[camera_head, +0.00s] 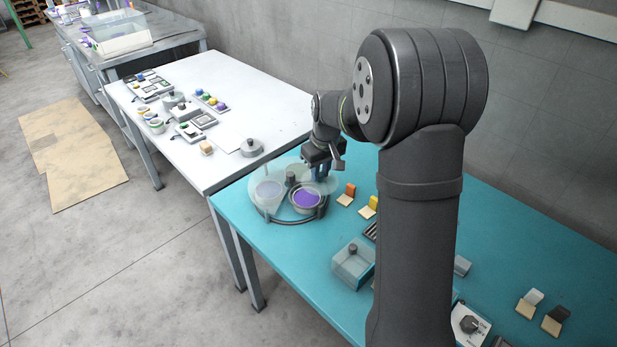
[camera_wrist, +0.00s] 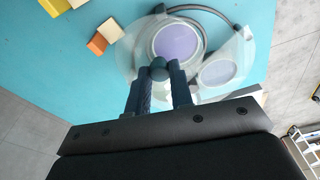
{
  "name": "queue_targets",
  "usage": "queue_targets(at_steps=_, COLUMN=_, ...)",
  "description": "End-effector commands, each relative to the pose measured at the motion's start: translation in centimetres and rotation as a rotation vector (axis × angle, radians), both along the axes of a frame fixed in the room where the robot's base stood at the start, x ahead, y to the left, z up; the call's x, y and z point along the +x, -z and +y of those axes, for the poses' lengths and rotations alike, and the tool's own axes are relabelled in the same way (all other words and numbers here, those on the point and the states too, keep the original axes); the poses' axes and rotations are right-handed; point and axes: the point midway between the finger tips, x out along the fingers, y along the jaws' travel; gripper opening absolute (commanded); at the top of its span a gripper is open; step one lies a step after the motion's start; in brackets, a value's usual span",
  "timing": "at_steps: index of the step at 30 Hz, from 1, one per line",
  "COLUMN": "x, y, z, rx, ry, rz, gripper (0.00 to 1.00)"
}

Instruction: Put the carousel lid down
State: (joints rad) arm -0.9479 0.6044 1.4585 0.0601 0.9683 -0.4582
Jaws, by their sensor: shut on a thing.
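The carousel lid (camera_wrist: 131,50) is a clear, see-through disc in the wrist view. Its dark knob (camera_wrist: 158,73) sits between the fingertips of my gripper (camera_wrist: 160,76), which is shut on it. In the head view the lid (camera_head: 325,182) overlaps the carousel (camera_head: 289,219), a round dark-rimmed stand near the teal table's far left corner. Through the lid I see a purple-filled bowl (camera_head: 306,199) and a pale bowl (camera_head: 268,189). My gripper (camera_head: 321,173) is above the carousel's right side. I cannot tell whether the lid touches the carousel.
Orange (camera_head: 350,189) and yellow (camera_head: 372,203) blocks on small wooden bases stand right of the carousel. A white table (camera_head: 240,95) with trays and a grey lidded pot (camera_head: 252,147) adjoins behind. The table's left front strip is clear.

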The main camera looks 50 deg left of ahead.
Motion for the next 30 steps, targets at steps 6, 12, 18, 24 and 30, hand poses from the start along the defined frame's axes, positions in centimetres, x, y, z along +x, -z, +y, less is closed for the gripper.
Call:
queue_targets(at_steps=6, x=2.1, y=-2.8, z=-4.2, rx=0.001, ry=0.005, rz=-0.001, gripper=0.0)
queue_targets(at_steps=12, x=3.0, y=-4.2, z=-6.4, rx=0.001, ry=0.002, rz=0.0, gripper=0.0)
queue_targets(at_steps=18, x=-0.2, y=-2.9, z=-7.3, rx=-0.003, ry=-0.003, rz=0.003, gripper=0.0)
queue_targets(at_steps=24, x=-5.4, y=-0.2, z=-8.5, rx=-0.004, ry=-0.004, rz=0.002, gripper=0.0)
queue_targets(at_steps=30, x=-8.1, y=1.6, z=-9.4, rx=-0.003, ry=-0.002, rz=0.001, gripper=0.0)
